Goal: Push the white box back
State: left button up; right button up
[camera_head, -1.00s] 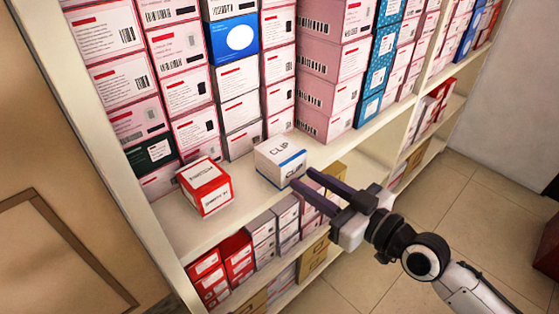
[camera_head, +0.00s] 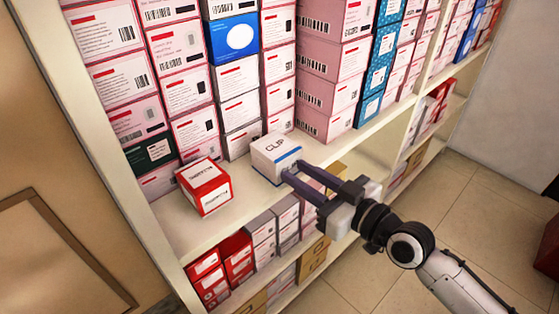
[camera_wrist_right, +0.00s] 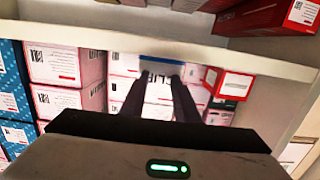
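The white box (camera_head: 276,153) marked CLIP, with a blue band along its lower edge, sits on the shelf (camera_head: 178,226) in front of the stacked boxes. My right gripper (camera_head: 291,173) is at the front of the white box, its two fingers apart and pointing at it. The fingertips appear to touch the box's front face; nothing is held between them. In the right wrist view, both fingers (camera_wrist_right: 157,95) reach up to the white box (camera_wrist_right: 157,78), partly hiding it. My left gripper is not in view.
A red and white box (camera_head: 205,187) stands left of the white box. A stack of white and pink boxes (camera_head: 238,110) stands behind. Pink boxes (camera_head: 327,123) stand at the right. Smaller boxes (camera_head: 238,255) fill the shelf below. Open floor (camera_head: 470,210) lies at the right.

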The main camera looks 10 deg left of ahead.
jog(key=shift+w+a, duration=0.4)
jog(key=shift+a, duration=0.1)
jog(key=shift+b+x, duration=0.35)
jog(key=shift+x, duration=0.6)
jog(key=shift+s+d+r+p, duration=0.15)
jog(key=shift+d+r+p, duration=0.05)
jog(key=shift+r+p, duration=0.5)
jog(key=shift+s+d+r+p, duration=0.2)
jog(key=shift+r+p, duration=0.15)
jog(key=shift+r, duration=0.15)
jog(key=shift+s+d+r+p, duration=0.15)
jog(key=shift+d+r+p, duration=0.05)
jog(key=shift+r+p, duration=0.2)
jog(key=b, duration=0.2)
send_near(290, 168)
jog(key=shift+r+v, duration=0.65)
jog(key=shift+v, duration=2.95)
jog(key=shift+a, duration=0.15)
